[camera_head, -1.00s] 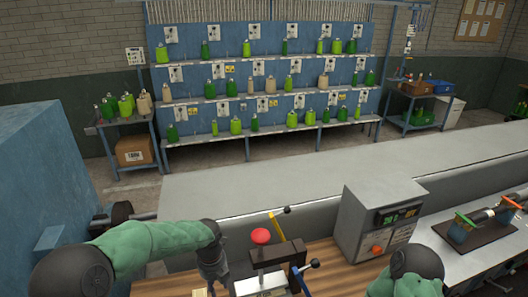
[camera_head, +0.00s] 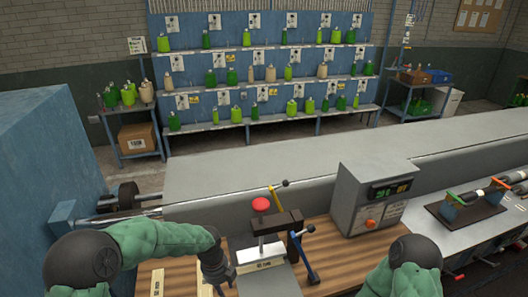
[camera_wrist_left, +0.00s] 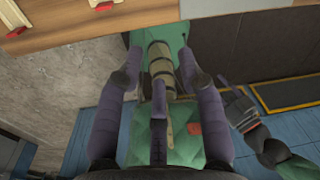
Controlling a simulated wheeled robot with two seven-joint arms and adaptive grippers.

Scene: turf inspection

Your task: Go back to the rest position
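My left gripper (camera_head: 222,278) hangs over the front of the wooden bench, left of a small clamp fixture with a red knob. It appears dark and small there. In the left wrist view the same gripper (camera_wrist_left: 160,82) has its purple-grey fingers spread apart, with nothing between them. My green body parts and the floor show behind it. In the head view my right arm's green elbow is at the lower right, and its gripper is out of the picture. The right gripper (camera_wrist_left: 240,108) shows as a dark hand at the right of the wrist view. Its finger opening is unclear.
The clamp fixture (camera_head: 283,222) with yellow and blue levers stands on the wooden bench (camera_head: 325,258). A grey control box (camera_head: 372,200) stands right of it. Labelled wooden strips (camera_head: 157,283) lie at the left. A blue cabinet (camera_head: 45,155) borders the left. Bottle shelves (camera_head: 260,100) stand behind.

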